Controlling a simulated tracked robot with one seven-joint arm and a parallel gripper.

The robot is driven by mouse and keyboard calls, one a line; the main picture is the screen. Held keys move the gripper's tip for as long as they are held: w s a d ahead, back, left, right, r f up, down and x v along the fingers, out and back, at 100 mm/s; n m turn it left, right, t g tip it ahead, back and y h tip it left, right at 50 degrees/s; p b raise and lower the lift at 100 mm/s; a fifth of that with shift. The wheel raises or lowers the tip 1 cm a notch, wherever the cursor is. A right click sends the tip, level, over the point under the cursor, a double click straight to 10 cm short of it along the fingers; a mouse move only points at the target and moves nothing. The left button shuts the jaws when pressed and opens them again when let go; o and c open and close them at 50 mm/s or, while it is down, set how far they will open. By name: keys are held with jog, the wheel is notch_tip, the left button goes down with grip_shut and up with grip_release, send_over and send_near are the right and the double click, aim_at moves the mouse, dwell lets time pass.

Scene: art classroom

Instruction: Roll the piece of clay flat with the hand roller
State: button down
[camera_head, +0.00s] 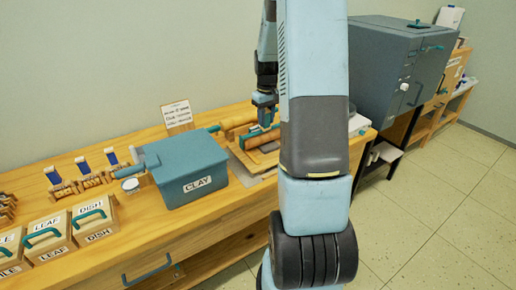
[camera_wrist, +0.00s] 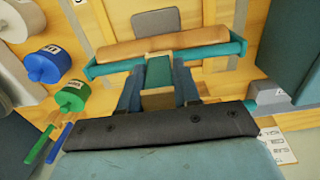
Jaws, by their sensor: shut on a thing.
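My gripper (camera_head: 265,104) is shut on the teal handle of the hand roller (camera_head: 262,138). In the wrist view the two blue fingers of my gripper (camera_wrist: 158,82) close around that handle, and the wooden cylinder of the hand roller (camera_wrist: 160,47) lies crosswise in its teal frame. A grey-brown slab (camera_wrist: 155,20), which looks like the clay, shows just beyond the cylinder. Whether the cylinder touches it I cannot tell. A light wooden board (camera_head: 268,158) lies under the roller in the head view, where I cannot make out the clay.
A blue-grey bin labelled CLAY (camera_head: 190,170) stands left of the roller. A wooden rolling cylinder (camera_head: 238,119) lies behind it. Labelled boxes (camera_head: 93,219) stand at the left. Blue (camera_wrist: 48,65) and green (camera_wrist: 70,98) round items show in the wrist view. The front bench strip is clear.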

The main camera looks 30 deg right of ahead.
jog(key=s, duration=0.3)
jog(key=shift+f, duration=0.25)
jog(key=shift+s, duration=0.15)
jog(key=shift+s+d+r, duration=0.1)
jog(key=shift+s, duration=0.35)
jog(key=shift+w, duration=0.1)
